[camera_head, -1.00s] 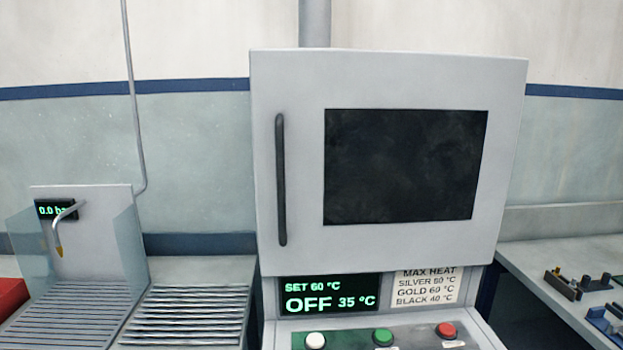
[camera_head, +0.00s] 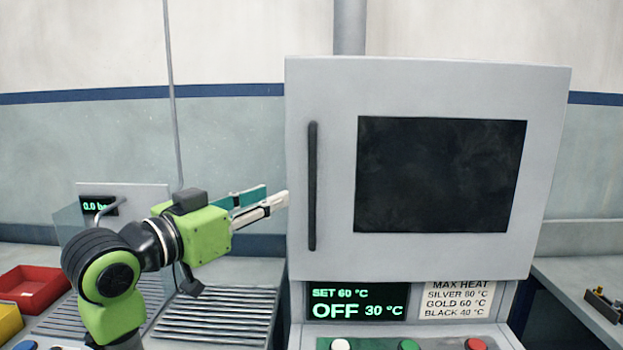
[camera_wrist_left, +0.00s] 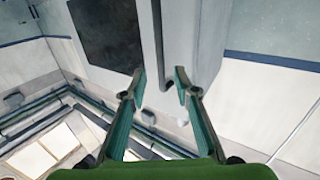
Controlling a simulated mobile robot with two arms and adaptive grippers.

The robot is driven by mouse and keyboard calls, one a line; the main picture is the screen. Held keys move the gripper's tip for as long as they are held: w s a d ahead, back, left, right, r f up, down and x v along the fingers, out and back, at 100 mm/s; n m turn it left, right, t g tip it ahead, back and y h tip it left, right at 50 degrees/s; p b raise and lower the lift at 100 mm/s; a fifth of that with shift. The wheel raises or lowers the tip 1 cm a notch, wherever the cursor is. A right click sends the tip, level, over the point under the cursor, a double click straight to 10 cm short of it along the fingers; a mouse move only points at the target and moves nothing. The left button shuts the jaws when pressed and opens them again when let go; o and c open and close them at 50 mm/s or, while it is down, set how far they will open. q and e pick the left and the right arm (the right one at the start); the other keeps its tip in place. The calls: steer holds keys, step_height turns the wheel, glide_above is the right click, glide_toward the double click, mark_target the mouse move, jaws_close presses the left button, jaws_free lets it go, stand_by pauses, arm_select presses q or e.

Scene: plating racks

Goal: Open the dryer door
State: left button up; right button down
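The dryer door (camera_head: 440,255) is a light grey panel with a dark window (camera_head: 440,175) and is closed in the head view. Its black vertical handle (camera_head: 312,185) is on the left side. My left gripper (camera_head: 275,202) is left of the handle, fingers pointing right towards the door's left edge. In the left wrist view my left gripper (camera_wrist_left: 160,80) has its two fingers apart with nothing held between them. My right gripper is not in view.
Below the door, the display (camera_head: 355,302) reads OFF, set 60 °C, 30 °C, beside a max heat label (camera_head: 457,300). White, green and red buttons sit beneath. A slatted drain surface (camera_head: 235,315) and a red bin (camera_head: 35,288) are at left. A counter is at right.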

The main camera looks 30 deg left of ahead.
mark_target(310, 182)
arm_select(q)
steer(key=w+p, duration=0.3)
steer(key=w, duration=0.1)
steer(key=w+p, duration=0.3)
steer(key=w, duration=0.1)
steer(key=w+p, duration=0.4)
steer(key=shift+w+d, duration=0.2)
steer(key=shift+d, duration=0.15)
steer(key=shift+w, duration=0.65)
steer(key=shift+f, duration=0.1)
jaws_close()
